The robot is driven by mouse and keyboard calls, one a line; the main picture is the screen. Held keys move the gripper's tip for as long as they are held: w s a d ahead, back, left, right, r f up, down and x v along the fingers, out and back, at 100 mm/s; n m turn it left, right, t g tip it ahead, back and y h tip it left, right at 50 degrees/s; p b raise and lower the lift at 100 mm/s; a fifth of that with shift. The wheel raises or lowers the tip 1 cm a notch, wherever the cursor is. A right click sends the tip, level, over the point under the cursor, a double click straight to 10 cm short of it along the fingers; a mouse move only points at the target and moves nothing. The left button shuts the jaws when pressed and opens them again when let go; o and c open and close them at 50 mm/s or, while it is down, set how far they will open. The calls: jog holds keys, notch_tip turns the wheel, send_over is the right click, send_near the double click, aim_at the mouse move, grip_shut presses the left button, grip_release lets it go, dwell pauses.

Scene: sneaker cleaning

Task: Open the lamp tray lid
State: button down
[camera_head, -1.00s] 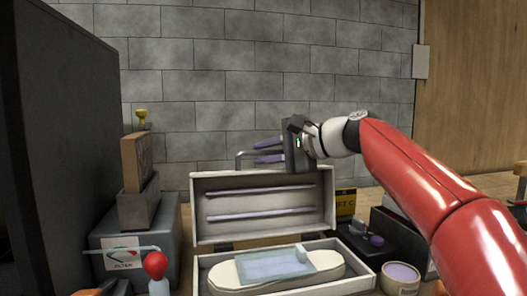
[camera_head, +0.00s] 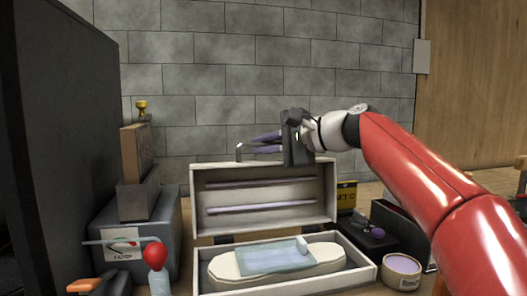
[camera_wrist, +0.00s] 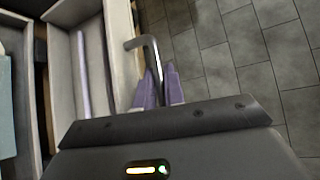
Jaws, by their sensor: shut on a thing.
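The lamp tray (camera_head: 362,274) is a pale box in the head view. Its lid (camera_head: 265,172) stands raised at the back, with two thin purple lamp tubes inside; the lid also shows in the wrist view (camera_wrist: 62,80). A bent grey metal handle (camera_head: 240,152) sits at the lid's top edge; it also shows in the wrist view (camera_wrist: 140,43). My gripper (camera_head: 262,146) is shut on the handle, which runs between its purple fingers in the wrist view (camera_wrist: 158,88). The part of the handle behind the fingers is hidden.
A pale sole-shaped piece (camera_head: 228,268) with a bluish cloth (camera_head: 272,258) lies in the tray. A grey filter box (camera_head: 160,222) and a red-topped bottle (camera_head: 157,268) stand left. A round tub (camera_head: 401,270) and a dark box (camera_head: 385,228) stand right. A brick wall rises behind.

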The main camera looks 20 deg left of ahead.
jog(key=s+d+n+t+y+b, duration=0.1)
jog(key=s+d+n+y+b, duration=0.1)
jog(key=s+b, duration=0.3)
jog(key=d+b, duration=0.1)
jog(key=b, duration=0.3)
jog(key=shift+r+y, duration=0.2)
jog(key=shift+y, duration=0.1)
jog(key=shift+s+d, duration=0.1)
jog(key=c, duration=1.8)
grip_release()
jog(key=shift+o, duration=0.2)
jog(key=b+v, duration=0.2)
jog(key=v, duration=0.5)
jog(key=shift+d, duration=0.35)
jog(key=shift+s, duration=0.1)
